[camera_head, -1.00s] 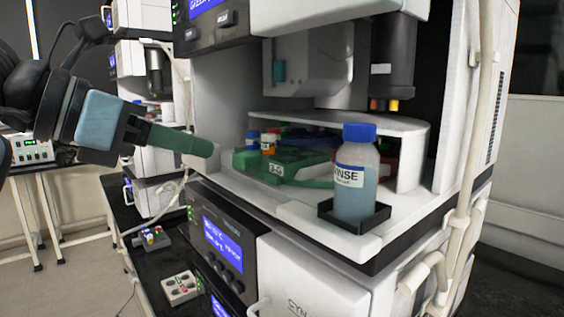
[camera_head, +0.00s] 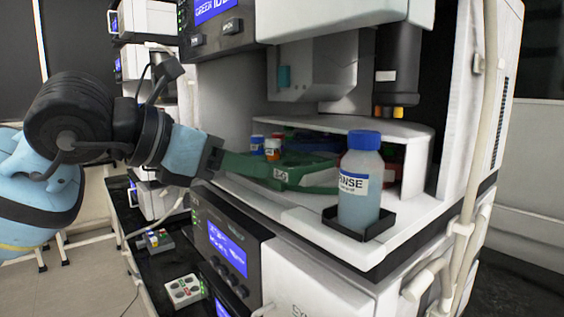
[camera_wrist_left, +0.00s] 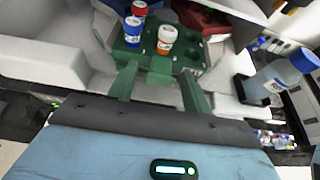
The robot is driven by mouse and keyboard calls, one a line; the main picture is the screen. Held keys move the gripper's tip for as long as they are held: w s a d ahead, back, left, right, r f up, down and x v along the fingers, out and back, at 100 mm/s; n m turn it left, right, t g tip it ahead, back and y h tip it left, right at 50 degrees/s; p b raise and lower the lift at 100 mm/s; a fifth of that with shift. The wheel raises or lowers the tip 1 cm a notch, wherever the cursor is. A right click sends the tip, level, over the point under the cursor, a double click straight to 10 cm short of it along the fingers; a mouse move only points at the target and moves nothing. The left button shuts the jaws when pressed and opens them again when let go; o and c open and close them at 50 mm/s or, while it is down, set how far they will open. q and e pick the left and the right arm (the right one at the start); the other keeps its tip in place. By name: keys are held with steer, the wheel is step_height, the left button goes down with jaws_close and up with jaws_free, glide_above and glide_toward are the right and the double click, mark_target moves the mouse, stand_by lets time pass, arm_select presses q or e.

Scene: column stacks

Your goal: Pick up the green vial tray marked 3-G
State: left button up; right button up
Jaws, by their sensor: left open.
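The green vial tray marked 3-G (camera_head: 281,174) sits on the white machine's deck, its label facing out. It also shows in the left wrist view (camera_wrist_left: 156,62). It holds a few vials, among them a blue one (camera_wrist_left: 133,32) and an orange one with a white cap (camera_wrist_left: 166,40); several holes are empty. My left gripper (camera_head: 238,166) has reached the tray's near left side. In the left wrist view its two green fingers (camera_wrist_left: 158,76) are apart and point at the tray's near end. Whether they touch it I cannot tell. My right gripper is not in view.
A rinse bottle with a blue cap (camera_head: 361,185) stands in a black holder (camera_head: 340,224) at the deck's front right. A blue tray (camera_head: 312,141) and a red tray (camera_wrist_left: 207,18) lie farther back. A curved white wall (camera_head: 415,135) and dark nozzles (camera_head: 399,88) bound the space.

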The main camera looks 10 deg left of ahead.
arm_select(q)
steer(key=shift+w, duration=0.1)
steer(key=c, duration=0.9)
steer(key=shift+r, duration=0.1)
steer(key=shift+r, duration=1.7)
steer(key=s+a, duration=0.2)
steer(key=s, duration=0.2)
steer(key=s+a+r, duration=0.1)
steer(key=s+a, duration=0.2)
steer(key=s, duration=0.2)
steer(key=s+a+b, duration=0.1)
steer(key=s+a, duration=0.1)
steer(key=s, duration=0.3)
steer(key=shift+a+r, duration=0.15)
steer(key=shift+a, duration=0.15)
